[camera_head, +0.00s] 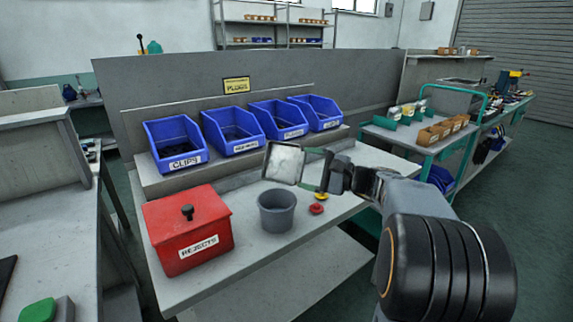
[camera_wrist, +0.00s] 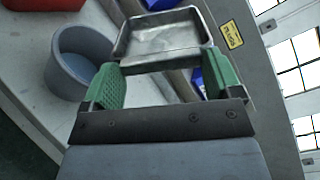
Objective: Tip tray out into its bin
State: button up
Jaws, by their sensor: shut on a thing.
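A small grey metal tray (camera_head: 284,163) is held up over the bench, tipped steeply on its side with its inside facing the head camera. In the wrist view the tray (camera_wrist: 160,38) lies just beyond the green finger pads, and its inside looks empty. My gripper (camera_head: 326,168) is shut on the tray's near edge; it also shows in the wrist view (camera_wrist: 164,72). Below the tray stands an open grey round bin (camera_head: 277,212), seen at left in the wrist view (camera_wrist: 84,62). Its inside bottom is hidden in the head view.
A red lidded box labelled REJECTS (camera_head: 188,232) stands left of the grey bin. Red and yellow round pieces (camera_head: 317,207) lie right of it. Several blue bins (camera_head: 233,130) stand on a raised shelf behind. A trolley (camera_head: 425,135) is at right.

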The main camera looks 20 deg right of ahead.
notch_tip(320, 180, up, 6)
jog(key=m+p, duration=0.2)
jog(key=p, duration=0.6)
jog(key=shift+r+m, duration=0.15)
jog(key=shift+m, duration=0.15)
jog(key=r+m+p, duration=0.1)
jog(key=m+p, duration=0.1)
jog(key=p, duration=0.2)
jog(key=shift+r+m, duration=0.1)
jog(key=shift+m, duration=0.2)
jog(key=r+m+p, duration=0.1)
jog(key=m+p, duration=0.1)
jog(key=p, duration=0.3)
jog(key=shift+r, duration=0.1)
jog(key=r+m+p, duration=0.1)
jog(key=m+p, duration=0.1)
jog(key=p, duration=0.2)
jog(key=shift+m+p, duration=0.35)
jog(key=shift+m, duration=0.05)
